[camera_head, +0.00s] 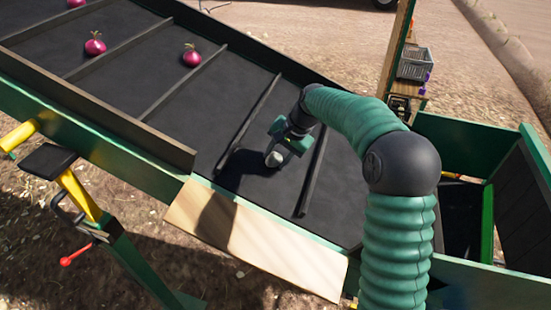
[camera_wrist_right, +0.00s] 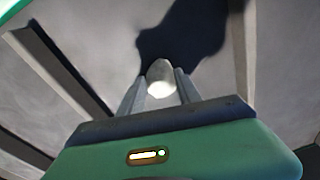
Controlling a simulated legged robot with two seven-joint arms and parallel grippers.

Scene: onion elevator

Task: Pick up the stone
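The stone is a small pale lump (camera_head: 273,159) low at my right gripper, over the dark belt of the elevator. In the right wrist view the stone (camera_wrist_right: 160,78) sits between the two grey fingertips, its top showing past them. My right gripper (camera_head: 277,152) reaches down to the belt between two cleats. Its fingers flank the stone closely, and I cannot tell whether they press on it or whether it rests on the belt. My left gripper is not in view.
Red onions (camera_head: 192,55) lie on the belt (camera_head: 190,115) further up left, between raised cleats. A wooden board (camera_head: 255,240) is fixed at the belt's near edge. A yellow-and-green stand is at left.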

